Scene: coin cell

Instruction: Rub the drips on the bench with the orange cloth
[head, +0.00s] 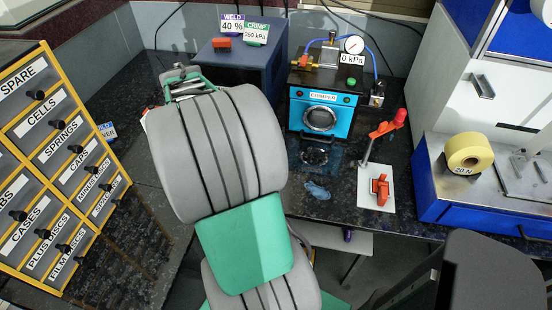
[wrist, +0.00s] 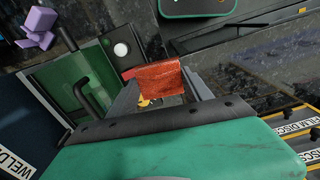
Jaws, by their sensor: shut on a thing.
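My gripper (wrist: 160,72) shows in the wrist view, shut on the orange cloth (wrist: 158,84). The cloth looks like a small, red-orange folded piece at the fingertips. The dark speckled bench (wrist: 235,75) lies beyond it; I cannot tell whether the cloth touches it. In the head view my arm covers the fingertips and most of the cloth, at the left part of the bench (head: 345,215). I cannot make out the drips clearly in either view.
A yellow-framed drawer rack (head: 45,145) stands on the left. A dark blue welder box (head: 240,60) and the blue crimper (head: 322,115) stand at the back. A crumpled blue thing (head: 317,190) and a white board with a red-handled tool (head: 378,187) lie right of my arm.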

